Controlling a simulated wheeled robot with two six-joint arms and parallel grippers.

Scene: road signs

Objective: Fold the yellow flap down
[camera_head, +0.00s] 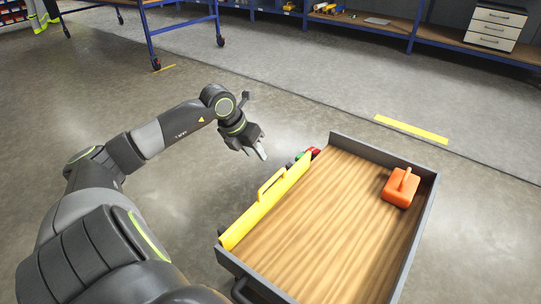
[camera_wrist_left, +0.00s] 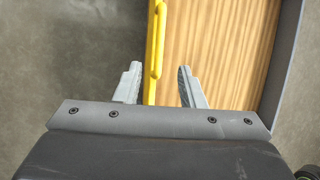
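The yellow flap (camera_head: 266,207) stands up along the left edge of a wooden cart bed (camera_head: 335,225). It has a yellow loop handle (camera_head: 271,184) on its top edge. My left gripper (camera_head: 260,152) is in the air, just left of the flap's far end in the head view. In the left wrist view the gripper (camera_wrist_left: 160,67) is open, its two fingers spread. The yellow flap (camera_wrist_left: 151,85) and its handle (camera_wrist_left: 157,50) show between and beyond the fingers, and I see no contact. My right gripper is not in view.
An orange block with a handle (camera_head: 401,187) sits at the bed's far right corner. A grey rim (camera_head: 385,154) borders the bed. Small red and green parts (camera_head: 307,155) show by the far left corner. Open floor lies left of the cart; a blue-framed table (camera_head: 185,26) stands farther back.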

